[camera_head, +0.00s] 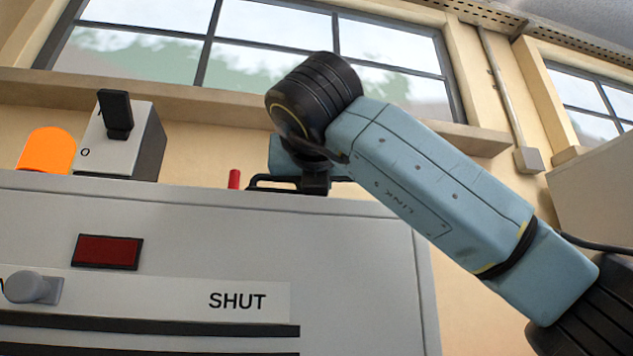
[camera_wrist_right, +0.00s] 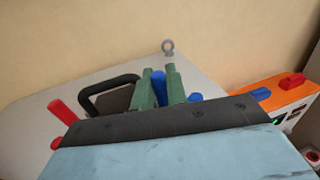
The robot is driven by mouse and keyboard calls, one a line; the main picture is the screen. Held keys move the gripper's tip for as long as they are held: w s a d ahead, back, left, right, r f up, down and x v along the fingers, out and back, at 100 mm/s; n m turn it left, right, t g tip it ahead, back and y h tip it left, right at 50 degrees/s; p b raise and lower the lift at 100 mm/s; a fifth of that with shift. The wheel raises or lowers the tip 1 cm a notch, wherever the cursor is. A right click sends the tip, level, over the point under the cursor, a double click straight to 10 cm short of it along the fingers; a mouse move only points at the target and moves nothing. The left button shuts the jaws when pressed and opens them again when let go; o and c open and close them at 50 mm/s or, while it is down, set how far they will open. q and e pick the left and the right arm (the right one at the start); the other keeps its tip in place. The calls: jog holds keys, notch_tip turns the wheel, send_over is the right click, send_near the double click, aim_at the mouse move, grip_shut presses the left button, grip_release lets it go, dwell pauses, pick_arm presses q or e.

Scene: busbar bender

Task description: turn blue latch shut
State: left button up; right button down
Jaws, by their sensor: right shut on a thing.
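The blue latch (camera_wrist_right: 159,86) stands between the two green fingers of my right gripper (camera_wrist_right: 159,72) in the right wrist view. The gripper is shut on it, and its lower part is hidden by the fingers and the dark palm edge. Another bit of blue (camera_wrist_right: 195,97) shows just right of the fingers. In the head view my right arm reaches over the top of the grey machine (camera_head: 340,240); the latch and fingertips are hidden there. My left gripper is in neither view.
A black handle (camera_wrist_right: 97,88) and a red lever (camera_wrist_right: 62,111) stand left of the fingers. A grey eye bolt (camera_wrist_right: 168,46) is beyond them. The head view shows a switch box (camera_head: 130,150), an orange lamp (camera_head: 47,150) and a grey knob (camera_head: 32,288) beside the word SHUT.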

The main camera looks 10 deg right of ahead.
jog(key=c, duration=1.5)
grip_release()
